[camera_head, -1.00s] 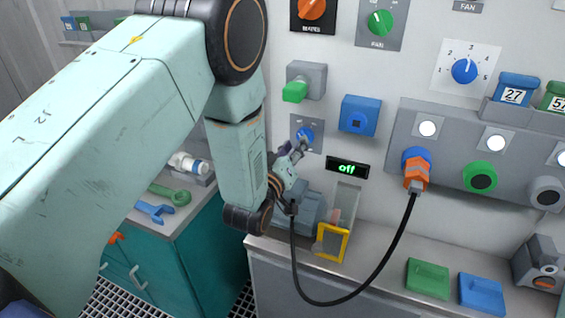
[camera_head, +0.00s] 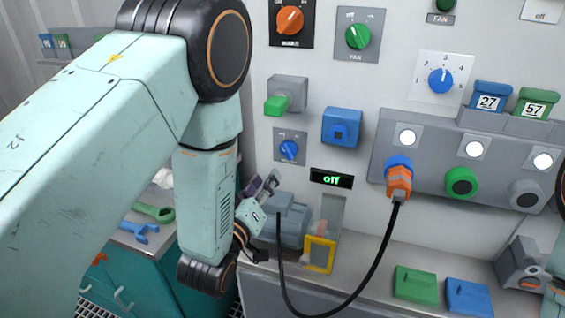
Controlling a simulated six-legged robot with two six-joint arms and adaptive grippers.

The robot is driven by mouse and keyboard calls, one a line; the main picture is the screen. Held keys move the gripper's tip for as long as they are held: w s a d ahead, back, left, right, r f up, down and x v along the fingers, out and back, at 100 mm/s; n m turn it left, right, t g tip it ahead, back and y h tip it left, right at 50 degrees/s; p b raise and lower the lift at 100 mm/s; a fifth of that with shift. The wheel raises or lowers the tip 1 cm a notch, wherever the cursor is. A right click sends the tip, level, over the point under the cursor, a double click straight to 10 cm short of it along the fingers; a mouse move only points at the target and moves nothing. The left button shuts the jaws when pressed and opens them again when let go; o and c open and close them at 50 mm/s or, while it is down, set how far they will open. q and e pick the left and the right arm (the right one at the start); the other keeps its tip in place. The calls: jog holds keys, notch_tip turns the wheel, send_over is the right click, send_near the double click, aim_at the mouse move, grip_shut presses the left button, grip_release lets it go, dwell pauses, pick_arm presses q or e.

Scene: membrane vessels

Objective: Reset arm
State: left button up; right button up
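My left arm comes in from the left and bends down in front of the panel. My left gripper (camera_head: 264,183) is small in view, below and left of the small blue knob (camera_head: 289,150) and apart from it. Its two fingers look spread, with nothing between them. The blue knob sits on a grey plate, its white mark slanted. The small display (camera_head: 331,179) reads "off" in green.
An orange plug (camera_head: 399,181) sits in a blue socket, its black cable (camera_head: 377,255) hanging in a loop. Green (camera_head: 416,285) and blue (camera_head: 468,297) blocks lie on the ledge. Wrenches (camera_head: 140,232) lie on the left cabinet.

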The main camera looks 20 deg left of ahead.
pick_arm(q)
jog(key=s+a+f+m+g+b, duration=0.1)
jog(key=s+f+m+g+b, duration=0.1)
jog(key=s+f+g, duration=0.6)
jog(key=s+a+f+m+g+b, duration=0.15)
jog(key=s+f, duration=0.25)
jog(key=f, duration=0.8)
jog(key=s+f+m+g+b, duration=0.1)
jog(key=s+f+g+b, duration=0.2)
jog(key=s+f, duration=0.5)
jog(key=s+f+m+g+b, duration=0.1)
jog(key=s+f+g+b, duration=0.3)
jog(key=s+f, duration=0.4)
jog(key=s+g, duration=0.1)
jog(key=s, duration=0.5)
jog(key=shift+s+a+f+y+b, duration=0.15)
jog(key=shift+s+f+y+b, duration=0.15)
jog(key=shift+s, duration=0.1)
jog(key=shift+g, duration=0.25)
